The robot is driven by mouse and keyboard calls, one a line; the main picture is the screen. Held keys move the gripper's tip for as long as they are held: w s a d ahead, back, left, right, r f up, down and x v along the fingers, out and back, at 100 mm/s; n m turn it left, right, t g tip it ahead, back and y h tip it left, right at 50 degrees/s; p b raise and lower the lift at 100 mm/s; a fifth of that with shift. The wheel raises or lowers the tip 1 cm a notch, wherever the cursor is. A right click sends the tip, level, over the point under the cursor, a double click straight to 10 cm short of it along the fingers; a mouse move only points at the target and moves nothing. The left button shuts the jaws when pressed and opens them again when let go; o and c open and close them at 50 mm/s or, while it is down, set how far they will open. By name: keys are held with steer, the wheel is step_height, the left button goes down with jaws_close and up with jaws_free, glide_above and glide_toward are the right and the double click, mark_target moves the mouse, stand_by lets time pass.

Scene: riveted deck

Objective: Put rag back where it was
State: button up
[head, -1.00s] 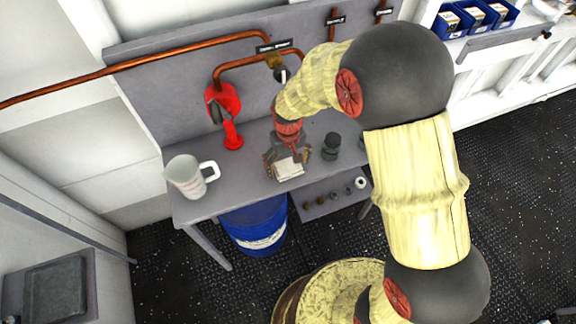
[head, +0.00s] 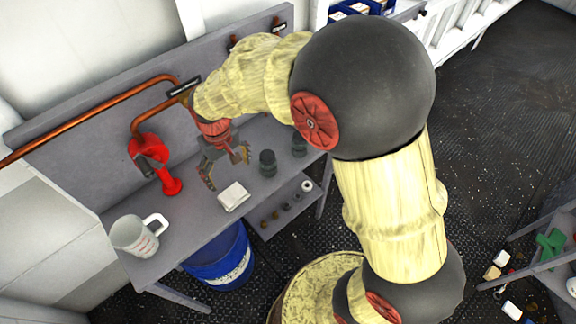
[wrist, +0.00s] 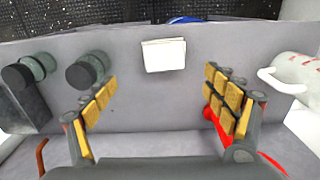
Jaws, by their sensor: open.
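The rag (head: 234,196) is a small folded white cloth lying flat on the grey bench near its front edge. In the wrist view the rag (wrist: 164,55) lies beyond the fingertips, between them and apart from both. My gripper (head: 226,168) is open and empty, above the bench and just behind the rag. Its two yellow-padded fingers are spread wide in the wrist view (wrist: 160,98).
On the bench (head: 190,227) stand a white measuring jug (head: 137,236) at left, a red pump-like fitting (head: 155,163) behind, and dark cylinders (head: 268,163) to the right. A blue drum (head: 220,256) stands below. A shelf (head: 285,208) holds small parts.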

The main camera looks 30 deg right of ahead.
steer(key=s+d+r+m+t, duration=0.1)
steer(key=s+d+r+t, duration=0.1)
steer(key=s+d+r, duration=0.4)
steer(key=s+d+r+m+t, duration=0.2)
steer(key=s+d+r, duration=0.5)
steer(key=s+r, duration=0.6)
steer(key=shift+s+r+t, duration=0.25)
steer(key=shift+s+t, duration=0.05)
steer(key=shift+t, duration=0.3)
steer(key=shift+d, duration=0.15)
